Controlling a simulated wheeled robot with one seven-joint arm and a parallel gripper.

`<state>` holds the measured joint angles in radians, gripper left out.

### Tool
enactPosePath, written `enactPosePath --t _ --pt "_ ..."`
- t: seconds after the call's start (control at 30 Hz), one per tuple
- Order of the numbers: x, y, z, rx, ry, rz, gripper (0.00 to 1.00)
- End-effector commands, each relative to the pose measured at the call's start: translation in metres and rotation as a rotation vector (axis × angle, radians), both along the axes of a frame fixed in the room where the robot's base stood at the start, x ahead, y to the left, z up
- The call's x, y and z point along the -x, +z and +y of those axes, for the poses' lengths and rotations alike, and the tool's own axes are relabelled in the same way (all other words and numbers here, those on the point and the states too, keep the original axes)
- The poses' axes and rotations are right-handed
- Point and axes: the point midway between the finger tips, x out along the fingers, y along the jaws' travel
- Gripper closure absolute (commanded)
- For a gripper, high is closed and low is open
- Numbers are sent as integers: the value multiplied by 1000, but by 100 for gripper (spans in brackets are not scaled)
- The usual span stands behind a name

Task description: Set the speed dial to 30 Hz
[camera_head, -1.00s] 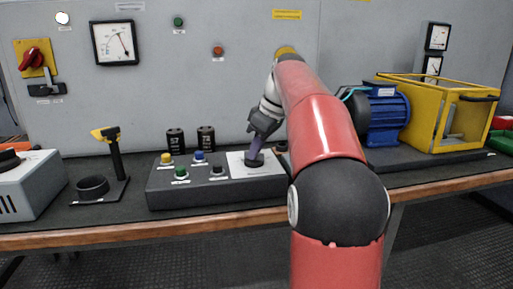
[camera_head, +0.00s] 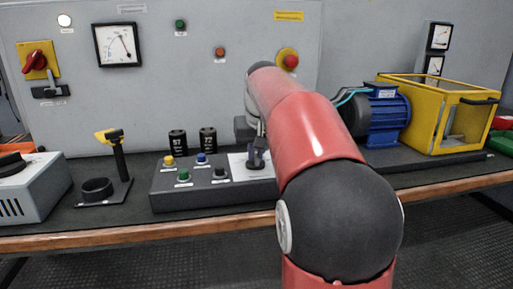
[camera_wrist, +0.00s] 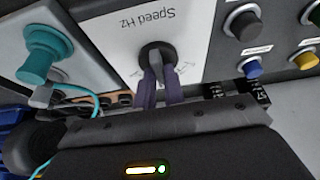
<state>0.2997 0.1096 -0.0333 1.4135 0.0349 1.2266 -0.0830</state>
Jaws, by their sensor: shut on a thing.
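The speed dial (camera_wrist: 152,54) is a dark round knob on a white plate (camera_wrist: 110,32) marked "Speed Hz", upside down in the wrist view. In the head view the dial (camera_head: 256,166) sits at the right end of the grey control box (camera_head: 165,198), partly behind my arm. My gripper (camera_wrist: 158,72) has its purple fingers shut on the dial's grip. The scale around the dial is largely hidden by the fingers, and I cannot read the setting.
Yellow, blue, green and black buttons (camera_wrist: 243,24) stand beside the dial plate. Two black capacitors (camera_head: 208,139) stand behind the box. A blue motor (camera_head: 387,115) and a yellow cage (camera_head: 440,115) are to the right. A teal plug (camera_wrist: 38,57) shows in the wrist view.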

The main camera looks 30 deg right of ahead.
Motion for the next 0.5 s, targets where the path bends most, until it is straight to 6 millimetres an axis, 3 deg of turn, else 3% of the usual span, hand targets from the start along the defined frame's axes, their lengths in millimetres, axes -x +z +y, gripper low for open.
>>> enactPosePath --t 0.5 --pt "-1 1 2 -1 -222 -1 100"
